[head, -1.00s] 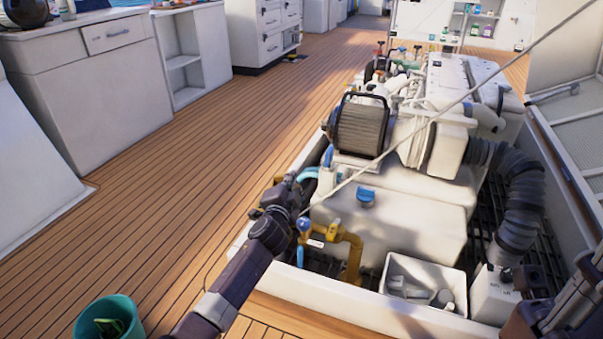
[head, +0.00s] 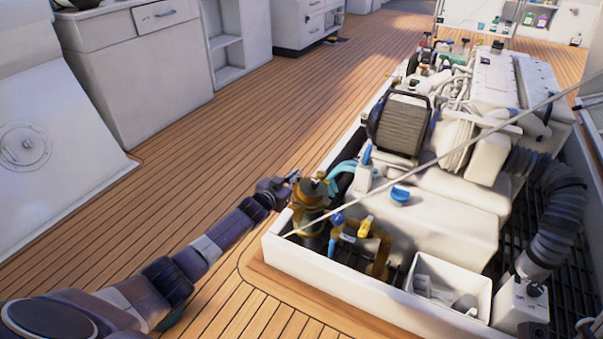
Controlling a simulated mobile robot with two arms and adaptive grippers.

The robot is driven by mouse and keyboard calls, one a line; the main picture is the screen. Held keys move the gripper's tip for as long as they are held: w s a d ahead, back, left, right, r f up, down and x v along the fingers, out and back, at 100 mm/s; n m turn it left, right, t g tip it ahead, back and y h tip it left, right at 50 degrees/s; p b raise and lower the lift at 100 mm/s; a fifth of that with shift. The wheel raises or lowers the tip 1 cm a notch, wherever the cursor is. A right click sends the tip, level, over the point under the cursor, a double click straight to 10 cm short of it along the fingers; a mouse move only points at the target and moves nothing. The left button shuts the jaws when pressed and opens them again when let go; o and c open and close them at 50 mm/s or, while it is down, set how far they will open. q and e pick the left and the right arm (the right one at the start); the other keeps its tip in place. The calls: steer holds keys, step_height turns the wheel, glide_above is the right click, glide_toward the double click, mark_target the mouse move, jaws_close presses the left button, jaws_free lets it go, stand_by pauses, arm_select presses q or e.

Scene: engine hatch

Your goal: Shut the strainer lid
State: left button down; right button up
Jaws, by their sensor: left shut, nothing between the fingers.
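A bronze strainer body (head: 310,212) stands upright in the left front corner of the engine hatch. Its dark top (head: 312,189) shows, but it is too small to tell how far open or shut the lid is. My left arm comes in from the lower left, and my left gripper (head: 291,178) is just to the left of the strainer top, at the hatch's left edge. It is shut with nothing in it. I cannot tell whether it touches the strainer. My right gripper is not in view.
Yellow pipework with a blue-handled valve (head: 338,219) stands right of the strainer. A white bin (head: 448,272) with loose parts sits at the hatch front. A taut line crosses above the hatch. The wooden deck (head: 215,170) to the left is clear.

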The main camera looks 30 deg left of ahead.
arm_select(q)
steer(key=shift+a+f+b, duration=0.4)
steer(key=shift+f, duration=0.2)
steer(key=shift+a+f+b, duration=0.35)
steer(key=shift+a+f, duration=0.05)
steer(key=shift+f, duration=0.2)
